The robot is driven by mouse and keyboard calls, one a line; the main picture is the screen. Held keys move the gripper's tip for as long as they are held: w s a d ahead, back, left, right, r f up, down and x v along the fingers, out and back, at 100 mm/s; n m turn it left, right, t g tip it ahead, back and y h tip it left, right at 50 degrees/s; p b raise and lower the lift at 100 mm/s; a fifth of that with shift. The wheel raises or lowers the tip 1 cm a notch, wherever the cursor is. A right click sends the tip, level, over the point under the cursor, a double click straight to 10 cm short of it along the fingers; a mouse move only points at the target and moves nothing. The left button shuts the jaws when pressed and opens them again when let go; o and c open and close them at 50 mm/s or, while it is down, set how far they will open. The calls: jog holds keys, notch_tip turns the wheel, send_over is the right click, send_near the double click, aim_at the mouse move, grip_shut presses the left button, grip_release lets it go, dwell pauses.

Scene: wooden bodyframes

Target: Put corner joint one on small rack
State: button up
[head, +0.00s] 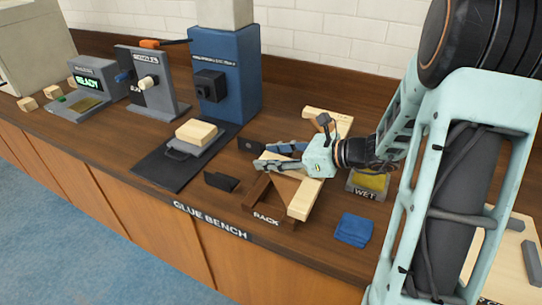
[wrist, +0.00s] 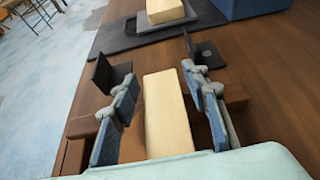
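Pale wooden pieces lie at the rack (head: 257,190), a dark brown wooden frame whose label shows in the head view. One pale bar (head: 305,198) slopes over its right side and appears to form a corner with the wood under my gripper. I cannot tell which piece is corner joint one. My gripper (head: 264,157) is low over the rack, pointing left. In the wrist view, my gripper (wrist: 160,80) is open, with its blue fingers on either side of a pale bar (wrist: 169,115). A gap shows on the bar's left; contact on the right is unclear.
Two small black brackets (head: 221,182) (head: 250,145) stand just beyond the fingertips. A dark mat (head: 160,170) with a pale block (head: 196,132) lies to the left. A yellow WET pad (head: 370,182) and blue cloth (head: 354,229) are right. Another pale piece (head: 328,117) lies behind.

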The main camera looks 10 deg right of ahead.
jog(key=shift+o, duration=0.2)
jog(key=shift+r, duration=0.1)
jog(key=shift+d+r, duration=0.15)
jog(key=shift+d, duration=0.05)
jog(key=p+v, duration=0.1)
jog(key=v, duration=1)
jog(key=shift+s+d, duration=0.15)
jog(key=shift+s, duration=0.15)
